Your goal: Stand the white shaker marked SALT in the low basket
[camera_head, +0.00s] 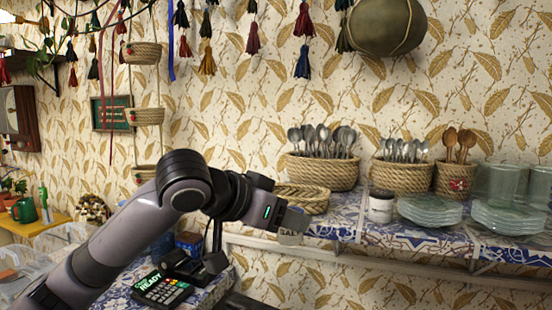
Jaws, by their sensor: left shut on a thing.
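My left gripper (292,222) is at the front edge of the tiled shelf, just in front of the low basket. My right gripper is not in view.
Taller baskets of cutlery (322,172) stand behind and right of the low basket. A card reader (162,289) lies on the lower counter.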

